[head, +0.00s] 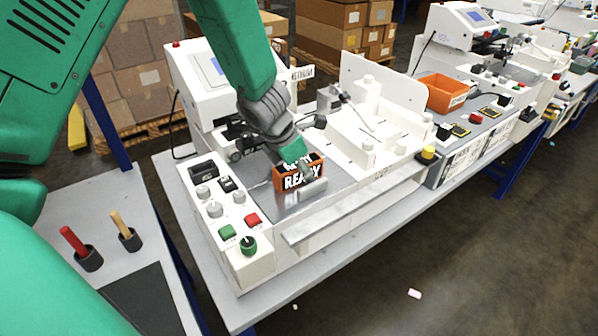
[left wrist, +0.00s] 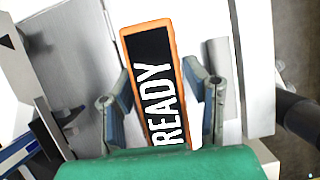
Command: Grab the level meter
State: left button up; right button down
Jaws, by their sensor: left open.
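An orange-framed black block with the white word READY (head: 299,178) lies on the grey plate of the near white machine; I take it for the level meter. In the left wrist view the block (left wrist: 152,75) runs lengthwise between the fingers. My left gripper (head: 285,158) reaches down over it from above. In the left wrist view my left gripper (left wrist: 162,98) is open, one finger along each long side. Whether either finger touches the block I cannot tell. The green palm hides the block's near end. My right gripper is in neither view.
A silver cylinder (head: 312,190) lies close beside the block. The machine's control panel has knobs, a green button (head: 227,232) and a red button (head: 253,220). A white fixture (head: 375,115) stands to the right. A side table holds red and yellow handles (head: 74,241).

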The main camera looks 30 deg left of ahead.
pick_arm(q)
jog(key=shift+f, duration=0.2)
jog(key=shift+c, duration=0.4)
grip_shut()
jog(key=shift+r, duration=0.15)
